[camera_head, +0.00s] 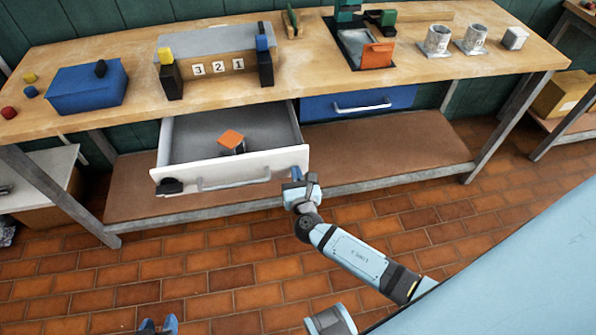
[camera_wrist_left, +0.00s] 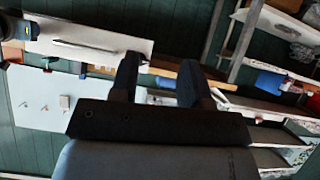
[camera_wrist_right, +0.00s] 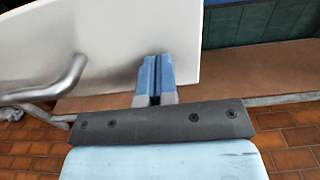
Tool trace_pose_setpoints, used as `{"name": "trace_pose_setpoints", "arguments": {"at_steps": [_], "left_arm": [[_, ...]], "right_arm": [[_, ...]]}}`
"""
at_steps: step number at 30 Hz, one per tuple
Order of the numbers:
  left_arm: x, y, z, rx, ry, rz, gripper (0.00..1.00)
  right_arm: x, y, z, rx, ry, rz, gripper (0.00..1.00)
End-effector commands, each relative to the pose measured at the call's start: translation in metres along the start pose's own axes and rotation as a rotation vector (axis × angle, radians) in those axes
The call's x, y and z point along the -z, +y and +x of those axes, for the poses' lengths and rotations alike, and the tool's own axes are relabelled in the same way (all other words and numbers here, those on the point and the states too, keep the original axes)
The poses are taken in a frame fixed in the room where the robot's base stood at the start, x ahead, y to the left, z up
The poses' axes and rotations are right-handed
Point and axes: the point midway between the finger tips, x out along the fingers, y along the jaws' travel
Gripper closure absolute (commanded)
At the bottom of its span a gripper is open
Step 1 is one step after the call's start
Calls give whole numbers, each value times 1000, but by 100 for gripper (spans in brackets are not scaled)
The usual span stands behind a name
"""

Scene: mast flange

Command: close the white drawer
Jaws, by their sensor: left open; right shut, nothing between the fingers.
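The white drawer (camera_head: 240,166) is pulled out under the workbench, with a grey inside and a bar handle (camera_head: 234,183) on its front. A grey block with an orange top (camera_head: 231,142) lies in it. My right gripper (camera_head: 302,178) is shut and empty at the right end of the drawer front. In the right wrist view its closed blue fingers (camera_wrist_right: 155,72) overlap the white front panel (camera_wrist_right: 100,50); I cannot tell whether they touch. My left gripper (camera_head: 158,326) is low at the bottom edge, away from the drawer. In the left wrist view its dark fingers (camera_wrist_left: 158,78) are apart and empty.
A closed blue drawer (camera_head: 358,104) with a handle is to the right of the white one. The brown lower shelf (camera_head: 390,148) lies beneath. On the bench (camera_head: 130,118) are a blue box (camera_head: 87,90), numbered tiles and metal mugs. The brick floor in front is clear.

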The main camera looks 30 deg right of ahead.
Motion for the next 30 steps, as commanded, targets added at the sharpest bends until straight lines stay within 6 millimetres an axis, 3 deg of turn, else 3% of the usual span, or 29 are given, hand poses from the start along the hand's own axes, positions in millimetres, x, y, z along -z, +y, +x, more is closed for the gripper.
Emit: {"name": "trace_pose_setpoints", "arguments": {"at_steps": [11,17,23,30], "left_arm": [[-3,-4,-1,0,-5,18,57],[-5,-4,1,0,-4,16,57],[-8,-3,5,0,2,14,57],[-9,-1,10,-1,23,20,57]], "right_arm": [[0,0,0,0,0,0,100],[1,0,14,0,-1,-1,100],[1,0,50,2,-4,-1,100],[2,0,112,1,-4,-1,100]]}}
